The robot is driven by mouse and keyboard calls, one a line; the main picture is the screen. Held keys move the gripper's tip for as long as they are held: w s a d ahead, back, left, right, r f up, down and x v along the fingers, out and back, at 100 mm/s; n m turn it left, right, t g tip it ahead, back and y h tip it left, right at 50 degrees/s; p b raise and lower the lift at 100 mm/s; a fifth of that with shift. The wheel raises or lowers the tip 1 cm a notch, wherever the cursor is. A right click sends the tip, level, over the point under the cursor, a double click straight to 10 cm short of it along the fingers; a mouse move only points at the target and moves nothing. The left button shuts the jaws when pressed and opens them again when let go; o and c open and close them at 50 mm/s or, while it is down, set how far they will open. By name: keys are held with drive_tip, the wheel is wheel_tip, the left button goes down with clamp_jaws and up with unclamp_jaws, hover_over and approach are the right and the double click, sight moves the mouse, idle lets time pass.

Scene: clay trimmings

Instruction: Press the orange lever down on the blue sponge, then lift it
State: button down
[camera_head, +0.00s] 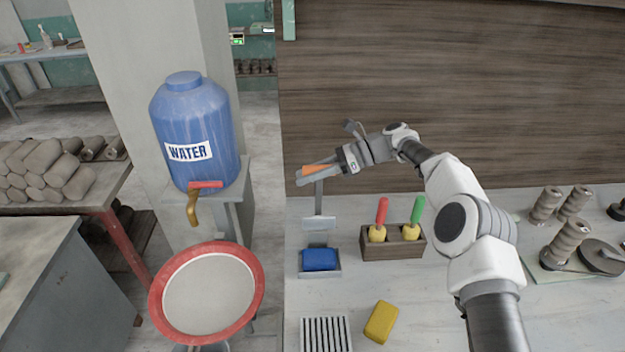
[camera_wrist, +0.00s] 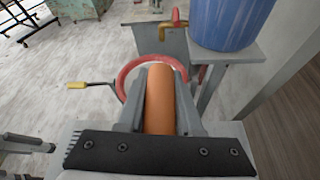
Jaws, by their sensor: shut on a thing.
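The orange lever (camera_head: 316,170) is at the top of a grey press stand, raised high above the table. My gripper (camera_head: 322,172) is shut on the lever; in the wrist view the orange handle (camera_wrist: 159,100) lies between the two fingers. A flat grey press plate (camera_head: 319,223) hangs on the stand below the lever. The blue sponge (camera_head: 320,259) lies in a shallow grey tray (camera_head: 320,275) under the plate, with a visible gap between plate and sponge.
A wooden holder (camera_head: 393,246) with a red-handled and a green-handled tool stands right of the sponge. A yellow sponge (camera_head: 381,322) and a slotted grate (camera_head: 325,334) lie in front. A blue water barrel (camera_head: 193,130) and a red-rimmed basin (camera_head: 207,293) are at left. Clay spools stand far right.

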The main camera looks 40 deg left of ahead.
drive_tip(key=shift+w+a+f, duration=0.1)
drive_tip(key=shift+w+a, duration=0.2)
drive_tip(key=shift+w, duration=0.2)
idle(0.3)
drive_tip(key=c, duration=0.6)
unclamp_jaws()
drive_tip(key=shift+w, duration=0.1)
drive_tip(key=shift+r, duration=0.25)
drive_tip(key=shift+r, duration=0.3)
wheel_tip(320, 180, up, 3)
drive_tip(key=shift+b, duration=0.45)
drive_tip(key=w+d+r, duration=0.1)
drive_tip(key=d+r, duration=0.1)
drive_tip(key=d, duration=0.1)
drive_tip(key=w+d+r+b, duration=0.1)
drive_tip(key=d+r, duration=0.1)
drive_tip(key=d, duration=0.2)
drive_tip(key=w+d+r, duration=0.2)
drive_tip(key=d+r, duration=0.1)
drive_tip(key=d, duration=0.1)
drive_tip(key=shift+r, duration=0.1)
